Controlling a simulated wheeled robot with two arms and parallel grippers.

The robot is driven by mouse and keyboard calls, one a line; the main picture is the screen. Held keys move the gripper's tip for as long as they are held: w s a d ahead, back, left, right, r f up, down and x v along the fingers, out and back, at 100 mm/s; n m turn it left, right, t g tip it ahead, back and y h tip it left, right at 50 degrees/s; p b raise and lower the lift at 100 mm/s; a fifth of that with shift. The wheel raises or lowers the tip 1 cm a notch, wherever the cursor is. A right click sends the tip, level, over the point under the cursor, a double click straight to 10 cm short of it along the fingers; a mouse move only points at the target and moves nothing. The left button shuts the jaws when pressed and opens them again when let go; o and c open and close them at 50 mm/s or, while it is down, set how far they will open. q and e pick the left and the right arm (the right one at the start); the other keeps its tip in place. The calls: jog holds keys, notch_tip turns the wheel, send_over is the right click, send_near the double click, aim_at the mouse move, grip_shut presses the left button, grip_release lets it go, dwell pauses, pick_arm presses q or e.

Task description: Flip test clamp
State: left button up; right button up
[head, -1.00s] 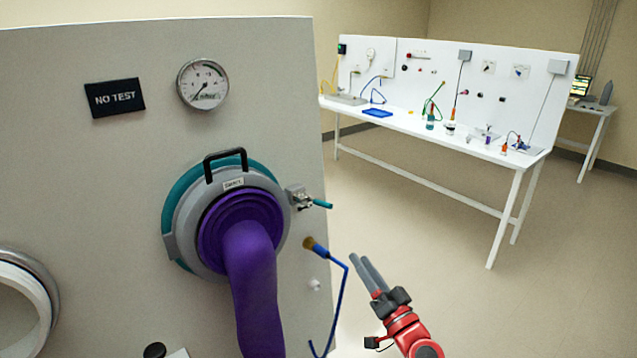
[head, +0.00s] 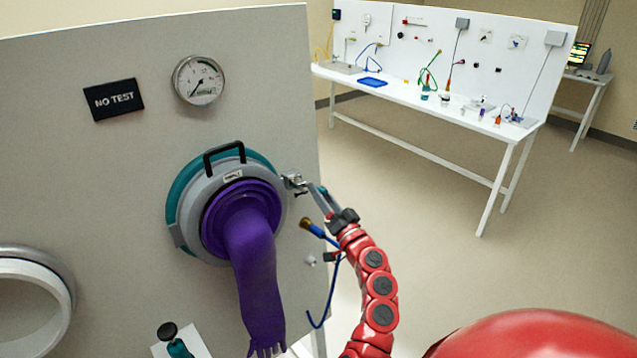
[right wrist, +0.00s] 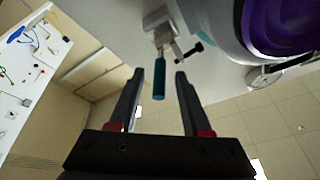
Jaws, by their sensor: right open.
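The test clamp (head: 294,183) is a small metal toggle clamp on the panel, at the right edge of the glove port ring (head: 188,208). In the right wrist view its metal body (right wrist: 158,22) is at the top and its teal handle (right wrist: 159,80) points toward my gripper. My right gripper (head: 318,192) is open at the clamp. In the right wrist view the handle's end lies between the two open fingers (right wrist: 160,74), with gaps seen on both sides. In the head view the fingers largely hide the handle. My left gripper is out of view.
A purple glove (head: 252,260) hangs from the port. A blue hose with a brass-coloured end (head: 310,226) hangs just below my right gripper. A gauge (head: 198,80) and a NO TEST sign (head: 114,100) are above. A white bench (head: 420,97) stands behind, with open floor before it.

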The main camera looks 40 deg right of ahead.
jog(key=shift+w+r, duration=0.2)
jog(key=shift+w, duration=0.5)
grip_shut()
jog(key=shift+d, duration=0.1)
dwell(0.9)
